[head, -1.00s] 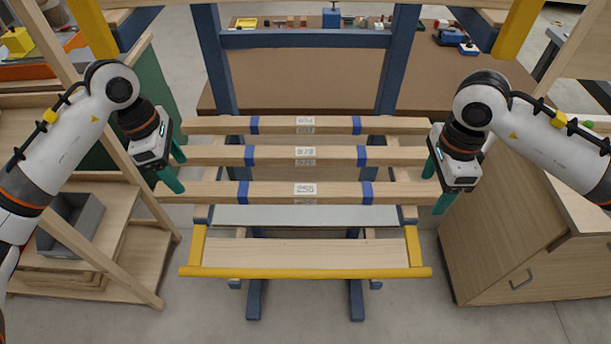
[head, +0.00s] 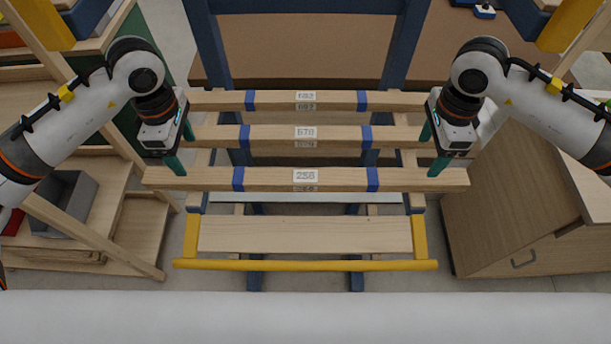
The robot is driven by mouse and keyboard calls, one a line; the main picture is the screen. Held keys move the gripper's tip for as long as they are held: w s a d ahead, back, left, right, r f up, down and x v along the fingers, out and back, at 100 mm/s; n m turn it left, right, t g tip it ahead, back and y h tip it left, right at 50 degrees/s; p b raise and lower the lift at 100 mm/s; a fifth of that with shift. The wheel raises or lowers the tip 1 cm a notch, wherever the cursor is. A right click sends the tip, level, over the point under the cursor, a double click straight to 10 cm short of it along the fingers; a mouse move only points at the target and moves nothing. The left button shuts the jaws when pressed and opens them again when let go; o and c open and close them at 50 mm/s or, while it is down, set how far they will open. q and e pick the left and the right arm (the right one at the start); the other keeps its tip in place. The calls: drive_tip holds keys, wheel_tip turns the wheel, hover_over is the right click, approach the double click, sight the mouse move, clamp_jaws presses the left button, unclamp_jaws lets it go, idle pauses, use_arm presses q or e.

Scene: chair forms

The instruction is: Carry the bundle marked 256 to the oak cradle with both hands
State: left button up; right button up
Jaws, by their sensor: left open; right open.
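The bundle marked 256 (head: 270,179) is a long pale wooden bundle with two blue bands and a white label. It lies level across the blue rack, the nearest of three such bundles. My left gripper (head: 182,150) is open at its left end, and my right gripper (head: 432,150) is open at its right end. The near finger of each overlaps the bundle's upper edge in the picture; the far finger is behind it. I cannot tell whether they touch it. I cannot make out for sure which piece is the oak cradle.
Bundles marked about 578 (head: 270,135) and 692 (head: 275,100) lie behind on the rack. Below is a wooden shelf (head: 305,235) with a yellow front bar (head: 305,265). A wooden cabinet (head: 510,220) stands right; shelving with a grey bin (head: 65,200) stands left.

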sight(196, 175)
use_arm(q)
wheel_tip(196, 175, down, 9)
drive_tip(key=shift+s+f, duration=0.1)
drive_tip(key=shift+f, duration=0.05)
use_arm(e)
wheel_tip(196, 175, down, 9)
drive_tip(key=shift+s+f, duration=0.1)
drive_tip(key=shift+f, duration=0.05)
use_arm(q)
clamp_jaws()
use_arm(e)
clamp_jaws()
